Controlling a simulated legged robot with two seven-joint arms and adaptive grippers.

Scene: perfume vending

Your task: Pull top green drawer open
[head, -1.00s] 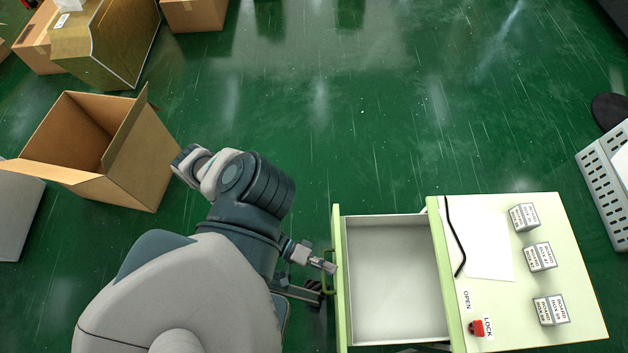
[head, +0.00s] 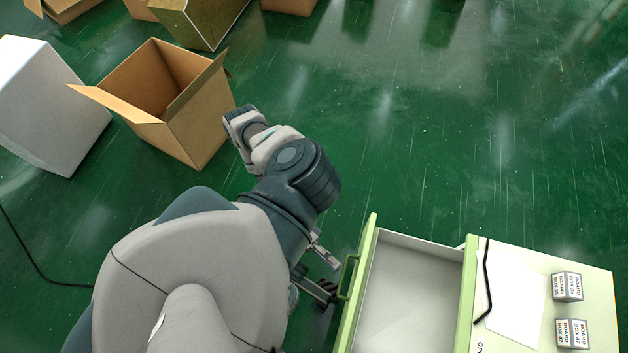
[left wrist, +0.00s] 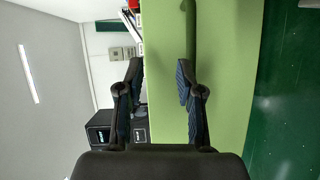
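The top green drawer (head: 412,300) is pulled well out of the pale green cabinet (head: 545,335). Its inside is pale and the visible part is empty. Its green handle (head: 348,278) sits on the drawer's left-facing front. My left gripper (head: 334,277) is just left of the handle, with a small gap between them. In the left wrist view, its two fingers (left wrist: 158,80) are apart with nothing held between them, and the green drawer front (left wrist: 225,90) fills the middle. My right gripper is in neither view.
White board boxes (head: 567,286), a paper sheet (head: 517,305) and a black strip (head: 488,285) lie on the cabinet top. An open cardboard box (head: 190,125) and a white box (head: 50,105) stand at left.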

